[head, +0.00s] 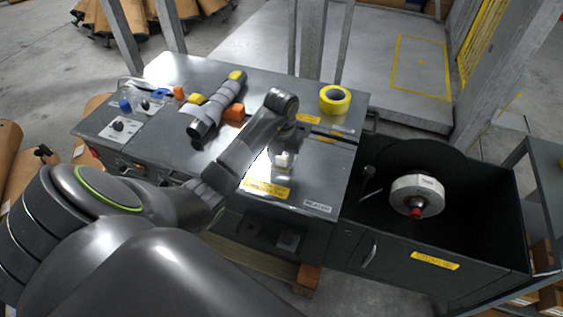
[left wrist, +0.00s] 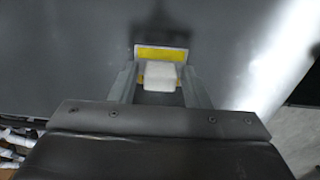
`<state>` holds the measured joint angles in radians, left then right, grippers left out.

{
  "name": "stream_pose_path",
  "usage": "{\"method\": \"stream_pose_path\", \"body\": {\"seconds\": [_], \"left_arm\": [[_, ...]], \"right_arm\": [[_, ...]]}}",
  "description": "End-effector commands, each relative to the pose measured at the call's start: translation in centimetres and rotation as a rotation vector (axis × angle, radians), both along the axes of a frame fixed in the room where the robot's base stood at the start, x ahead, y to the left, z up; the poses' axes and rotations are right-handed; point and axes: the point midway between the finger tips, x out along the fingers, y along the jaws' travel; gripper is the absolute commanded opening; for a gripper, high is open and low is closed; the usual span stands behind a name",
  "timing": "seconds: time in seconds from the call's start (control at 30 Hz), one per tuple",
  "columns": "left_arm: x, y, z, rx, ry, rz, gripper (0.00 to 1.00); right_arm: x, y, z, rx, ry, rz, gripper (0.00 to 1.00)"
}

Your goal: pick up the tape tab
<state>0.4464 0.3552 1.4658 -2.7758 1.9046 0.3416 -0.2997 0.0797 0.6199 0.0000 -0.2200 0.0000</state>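The tape tab looks to be the small whitish block (left wrist: 160,76) in the left wrist view, with a yellow patch showing beside and beyond it. My left gripper (left wrist: 160,70) has its two fingers spread, one on each side of the block, with a narrow gap on both sides. In the head view my left gripper (head: 284,160) points down over the front right part of the metal bench (head: 210,160). The tab cannot be made out clearly there. Whether the fingertips touch the bench cannot be told. My right gripper is not in view.
A yellow tape roll (head: 335,99) lies at the bench's back right. A grey muffler-like tube (head: 216,105) with orange blocks lies left of my arm. A black open bin (head: 460,220) holding a white drum (head: 417,194) stands to the right. A yellow label (head: 266,188) marks the bench.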

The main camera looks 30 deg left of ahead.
Motion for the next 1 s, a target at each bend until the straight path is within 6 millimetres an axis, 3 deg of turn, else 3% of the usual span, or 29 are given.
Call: {"method": "stream_pose_path", "body": {"seconds": [0.03, 0.27, 0.57, 0.7, 0.8, 1.0], "left_arm": [[0.0, 0.0, 0.0, 0.000, 0.000, 0.000, 0.36], [0.0, 0.0, 0.0, 0.000, 0.000, 0.000, 0.07], [0.1, 0.0, 0.6, 0.001, -0.003, 0.000, 0.07], [0.1, 0.1, 2.7, 0.002, -0.005, 0.000, 0.07], [0.1, 0.1, 5.7, 0.002, -0.005, 0.000, 0.07], [0.0, 0.0, 8.2, 0.000, 0.000, 0.001, 0.07]], "right_arm": [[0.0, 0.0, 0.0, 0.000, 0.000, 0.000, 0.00], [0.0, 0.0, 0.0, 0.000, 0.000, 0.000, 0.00], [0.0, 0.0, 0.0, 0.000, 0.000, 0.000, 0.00], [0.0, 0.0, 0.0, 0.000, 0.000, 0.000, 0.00], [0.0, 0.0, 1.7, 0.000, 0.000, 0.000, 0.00], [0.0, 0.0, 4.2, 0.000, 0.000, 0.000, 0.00]]}}
